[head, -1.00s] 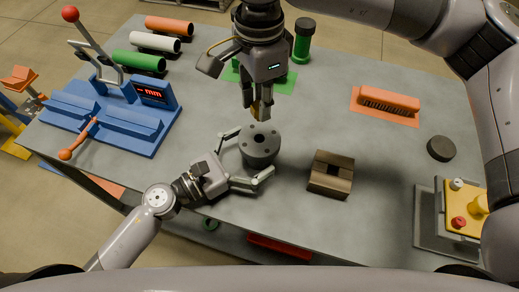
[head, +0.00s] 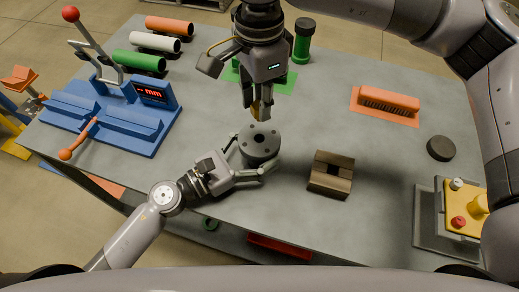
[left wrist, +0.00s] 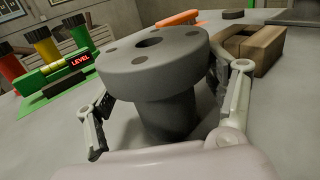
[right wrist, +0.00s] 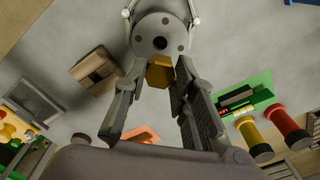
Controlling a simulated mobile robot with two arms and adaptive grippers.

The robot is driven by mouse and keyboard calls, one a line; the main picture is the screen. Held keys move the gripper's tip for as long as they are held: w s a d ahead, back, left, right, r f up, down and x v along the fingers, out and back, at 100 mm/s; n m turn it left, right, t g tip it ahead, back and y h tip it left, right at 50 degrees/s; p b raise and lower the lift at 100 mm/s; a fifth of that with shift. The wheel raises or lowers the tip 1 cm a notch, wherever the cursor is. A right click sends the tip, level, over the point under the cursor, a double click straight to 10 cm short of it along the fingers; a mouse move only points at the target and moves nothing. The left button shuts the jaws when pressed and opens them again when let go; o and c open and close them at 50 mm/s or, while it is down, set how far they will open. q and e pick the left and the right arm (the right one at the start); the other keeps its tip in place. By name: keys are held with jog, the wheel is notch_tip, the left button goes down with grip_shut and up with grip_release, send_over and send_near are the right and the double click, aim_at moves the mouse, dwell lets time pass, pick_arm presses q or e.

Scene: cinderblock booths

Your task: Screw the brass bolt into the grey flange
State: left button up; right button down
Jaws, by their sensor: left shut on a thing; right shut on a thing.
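The grey flange (head: 260,142) stands upright on the table, its round top with a centre hole and smaller holes around it. My left gripper (head: 254,165) is shut on the flange's lower body from the front left; its fingers lie on both sides in the left wrist view (left wrist: 165,105). The brass bolt (head: 259,109) is held in my right gripper (head: 256,104), pointing down above the flange, with a gap between. In the right wrist view the bolt's hex head (right wrist: 160,72) sits between the fingers, beside the flange hole in the picture. The bolt's shank is mostly hidden.
A brown slotted block (head: 331,175) is right of the flange. A blue measuring fixture (head: 115,115) with a red-knobbed lever stands left, coloured tubes (head: 155,43) behind it. An orange brush (head: 388,99), a dark disc (head: 441,148) and a yellow button box (head: 467,210) are at right.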

pick_arm(q)
jog(key=c, duration=0.9)
pick_arm(e)
send_over(259, 127)
jog(key=s, duration=0.3)
jog(key=shift+f, duration=2.5)
jog(key=shift+f, duration=0.85)
jog(key=shift+f, duration=0.55)
